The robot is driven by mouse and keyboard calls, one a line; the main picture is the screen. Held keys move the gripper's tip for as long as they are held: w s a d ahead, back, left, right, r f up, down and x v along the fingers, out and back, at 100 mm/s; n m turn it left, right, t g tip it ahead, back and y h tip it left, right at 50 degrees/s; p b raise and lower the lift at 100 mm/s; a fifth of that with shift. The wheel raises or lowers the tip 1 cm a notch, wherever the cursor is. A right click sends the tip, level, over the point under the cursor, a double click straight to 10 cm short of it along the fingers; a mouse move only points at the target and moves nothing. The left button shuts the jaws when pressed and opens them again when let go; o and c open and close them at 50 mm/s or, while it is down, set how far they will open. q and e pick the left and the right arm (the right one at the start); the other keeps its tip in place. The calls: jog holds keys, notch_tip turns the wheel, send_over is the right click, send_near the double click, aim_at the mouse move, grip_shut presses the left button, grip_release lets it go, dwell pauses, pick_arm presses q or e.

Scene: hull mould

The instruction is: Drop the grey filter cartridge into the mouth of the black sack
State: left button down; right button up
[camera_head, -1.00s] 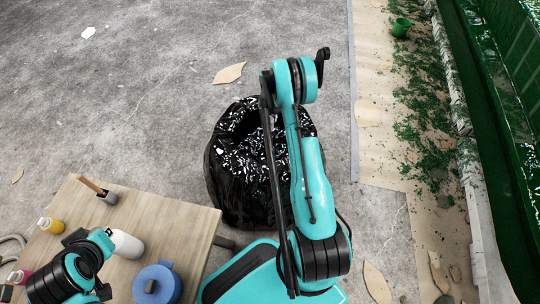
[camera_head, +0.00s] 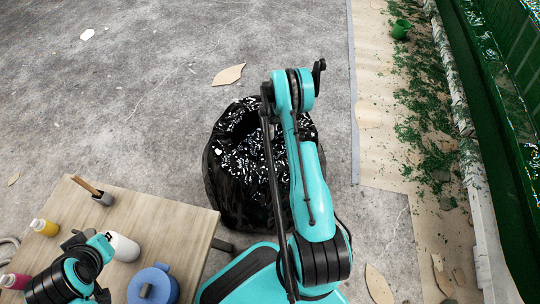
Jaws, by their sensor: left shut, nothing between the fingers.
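The black sack (camera_head: 228,180) stands on the concrete floor, its open, crumpled top facing up and glinting. My right arm crosses in front of its right side. I cannot make out the right gripper's fingers. My left gripper (camera_head: 76,240) is at the lower left, low over the wooden table, beside the white bottle. It is shut and empty, with its fingers partly hidden by my own arm. I cannot pick out the grey filter cartridge for sure; it may be hidden behind my left arm.
The wooden table (camera_head: 165,222) carries a blue lidded pot (camera_head: 153,285), a white bottle (camera_head: 123,247), a yellow bottle (camera_head: 45,227), a red bottle (camera_head: 14,281) and a grey holder (camera_head: 103,199) with a wooden handle. Floor behind the sack is mostly clear.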

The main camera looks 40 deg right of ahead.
jog(key=shift+o, duration=1.2)
notch_tip(320, 180, up, 12)
jog(key=shift+r, duration=0.1)
